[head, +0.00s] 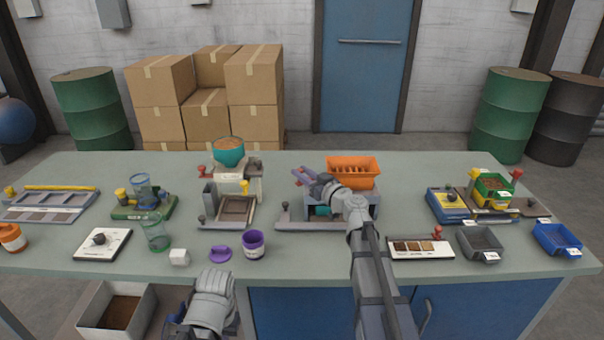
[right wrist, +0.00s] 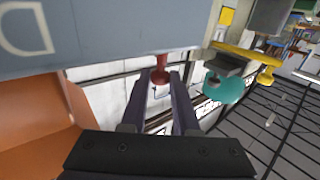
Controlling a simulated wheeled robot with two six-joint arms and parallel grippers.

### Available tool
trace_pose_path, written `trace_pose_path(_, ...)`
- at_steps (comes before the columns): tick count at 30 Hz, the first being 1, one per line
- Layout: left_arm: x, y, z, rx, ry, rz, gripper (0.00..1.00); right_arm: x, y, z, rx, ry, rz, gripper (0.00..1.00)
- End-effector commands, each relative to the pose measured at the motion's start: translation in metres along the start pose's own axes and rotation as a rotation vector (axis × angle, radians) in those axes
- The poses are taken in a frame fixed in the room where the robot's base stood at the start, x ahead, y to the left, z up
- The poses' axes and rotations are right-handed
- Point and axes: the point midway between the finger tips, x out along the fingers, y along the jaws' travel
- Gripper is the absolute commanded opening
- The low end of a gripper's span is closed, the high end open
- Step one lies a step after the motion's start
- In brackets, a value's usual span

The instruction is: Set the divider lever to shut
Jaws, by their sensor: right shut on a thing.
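The orange hopper (head: 352,170) sits on a grey machine (head: 352,208) at the middle of the table. My right gripper (head: 302,178) reaches over its left side. In the right wrist view, the gripper's two fingers (right wrist: 160,85) are closed on a red lever knob (right wrist: 160,74), just below a grey panel (right wrist: 110,35) with a letter on it. No readable label shows which lever this is, and its position is hard to tell. My left gripper (head: 180,330) is low at the front, at the bottom edge of the head view, away from the machine; its fingers are mostly hidden.
Left of the machine stands a filler with a teal hopper (head: 229,152). A sample tray (head: 420,250) and a grey bin (head: 480,244) lie at right.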

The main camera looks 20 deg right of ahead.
Motion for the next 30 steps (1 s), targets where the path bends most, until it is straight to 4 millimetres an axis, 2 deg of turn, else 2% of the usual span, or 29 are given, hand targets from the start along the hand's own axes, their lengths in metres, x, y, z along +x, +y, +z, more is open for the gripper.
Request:
trace_pose_path(6,0.000,0.000,0.000,0.000,0.000,0.000,0.00,0.000,0.000,0.000,0.000,0.000,0.000,0.00)
trace_pose_path(7,0.000,0.000,0.000,0.000,0.000,0.000,0.00,0.000,0.000,0.000,0.000,0.000,0.000,0.31)
trace_pose_path(15,0.000,0.000,0.000,0.000,0.000,0.000,0.00,0.000,0.000,0.000,0.000,0.000,0.001,0.59)
trace_pose_path(24,0.000,0.000,0.000,0.000,0.000,0.000,0.00,-0.002,0.000,0.000,0.000,0.000,0.001,0.59)
trace_pose_path(30,0.000,0.000,0.000,0.000,0.000,0.000,0.00,-0.020,-0.001,0.000,0.000,0.000,0.002,0.59)
